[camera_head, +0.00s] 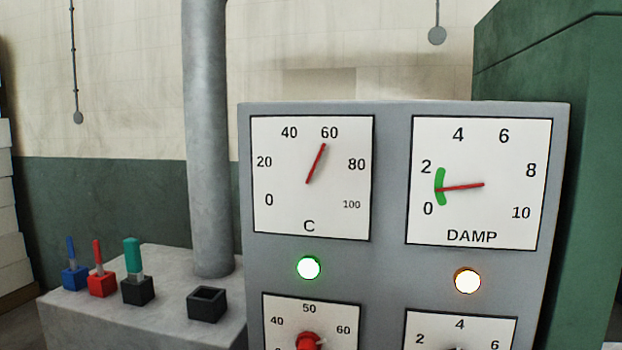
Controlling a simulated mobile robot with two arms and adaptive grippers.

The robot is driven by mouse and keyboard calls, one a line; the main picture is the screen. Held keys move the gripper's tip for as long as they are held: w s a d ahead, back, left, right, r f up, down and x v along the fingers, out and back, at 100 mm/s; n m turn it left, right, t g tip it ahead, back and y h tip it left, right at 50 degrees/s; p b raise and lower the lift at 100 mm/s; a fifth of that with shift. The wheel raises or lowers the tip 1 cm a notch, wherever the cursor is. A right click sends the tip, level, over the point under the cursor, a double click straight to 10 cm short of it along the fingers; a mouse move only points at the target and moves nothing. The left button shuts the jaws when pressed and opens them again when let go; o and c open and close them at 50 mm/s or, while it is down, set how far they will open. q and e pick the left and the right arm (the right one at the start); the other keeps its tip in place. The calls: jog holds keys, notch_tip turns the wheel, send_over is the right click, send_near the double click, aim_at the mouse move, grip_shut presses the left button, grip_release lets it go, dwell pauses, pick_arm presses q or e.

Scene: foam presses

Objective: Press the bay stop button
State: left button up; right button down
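No bay stop button can be made out in the head view. A grey panel (390,270) fills the middle and right. Its C gauge (312,205) has a red needle near 60. Its DAMP gauge (475,215) has a needle near 1, at the green band. A lit green lamp (308,268) is under the C gauge and a lit whitish-orange lamp (467,281) under the DAMP gauge. A red knob (307,342) on a dial shows at the bottom edge, partly cut off. Neither of my grippers is in view.
A grey block (110,318) at the left carries a blue lever (74,276), a red lever (102,284), a teal-handled lever (134,258) and a black square socket (207,305). A grey pipe (207,130) rises behind them. A green cabinet (590,130) stands at the right.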

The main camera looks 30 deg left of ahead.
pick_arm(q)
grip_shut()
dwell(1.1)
